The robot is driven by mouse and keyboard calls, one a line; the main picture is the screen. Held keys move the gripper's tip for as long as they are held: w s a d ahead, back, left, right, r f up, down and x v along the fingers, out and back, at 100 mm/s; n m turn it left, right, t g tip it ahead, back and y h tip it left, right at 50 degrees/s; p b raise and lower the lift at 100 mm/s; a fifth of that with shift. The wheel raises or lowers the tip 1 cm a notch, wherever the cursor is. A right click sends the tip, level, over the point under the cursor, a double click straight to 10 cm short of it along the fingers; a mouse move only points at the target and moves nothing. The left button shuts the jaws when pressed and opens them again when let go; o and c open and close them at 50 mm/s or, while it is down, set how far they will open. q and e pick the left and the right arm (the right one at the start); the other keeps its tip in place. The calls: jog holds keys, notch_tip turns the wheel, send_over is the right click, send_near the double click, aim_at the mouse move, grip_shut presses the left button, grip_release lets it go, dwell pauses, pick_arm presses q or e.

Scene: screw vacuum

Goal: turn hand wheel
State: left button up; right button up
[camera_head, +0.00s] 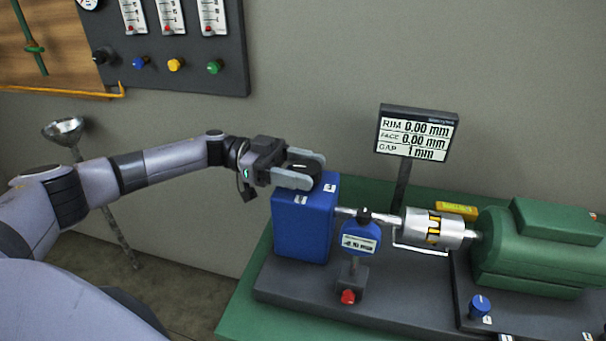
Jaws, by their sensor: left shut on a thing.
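My left gripper (307,171) reaches in from the left, level with the top of a blue box (303,229). Its two light grey fingers are shut on a small black knob (304,167) on top of that box, one finger on the far side and one on the near side. The knob appears to be the hand wheel; the fingers partly cover it. A display (417,133) on a post reads RIM 0.00 mm, FACE 0.00 mm and GAP 1 mm. My right gripper is not in view.
A dial gauge (360,239) with a red knob (348,297) stands right of the box. A silver coupling (434,229) joins toward a green motor (536,251). A blue knob (480,306) sits in front of the motor. A panel with several coloured knobs hangs on the wall.

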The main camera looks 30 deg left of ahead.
aim_at(294, 166)
pick_arm(q)
jog(key=shift+w+m+g+b, duration=0.1)
jog(key=shift+m+g+b, duration=0.5)
jog(key=shift+g, duration=0.5)
jog(key=shift+m+g, duration=0.3)
jog(key=shift+g, duration=0.1)
jog(key=o, duration=1)
jog(key=shift+d, duration=0.1)
jog(key=shift+c, duration=0.2)
jog(key=a+b, duration=0.2)
jog(key=a, duration=0.5)
jog(key=shift+a, duration=0.1)
